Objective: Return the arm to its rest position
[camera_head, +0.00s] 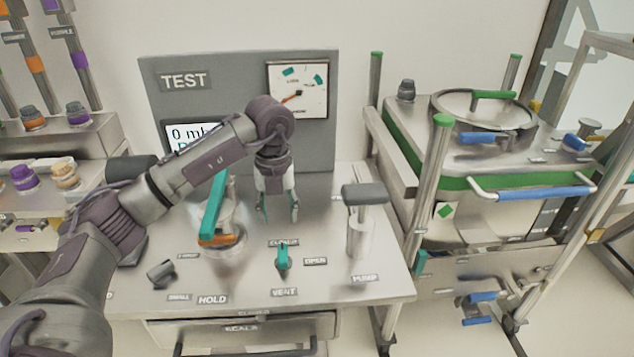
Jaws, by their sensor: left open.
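My left arm (205,160) comes in from the left, reaches over the metal test bench (340,285) and bends downward at its wrist. My left gripper (278,212) points down with its fingers apart and nothing between them. It hangs above or near the bench top, behind the small teal vent lever (283,257) and right of the teal-handled clamp (213,210). I cannot tell its exact height over the surface. My right gripper does not show.
A grey panel marked TEST (185,81) with a gauge (298,91) stands behind. A pump handle (364,194) rises at the bench's right. A wheeled frame holds a lidded bin (485,105) further right. A shelf with knobs (45,140) stands left.

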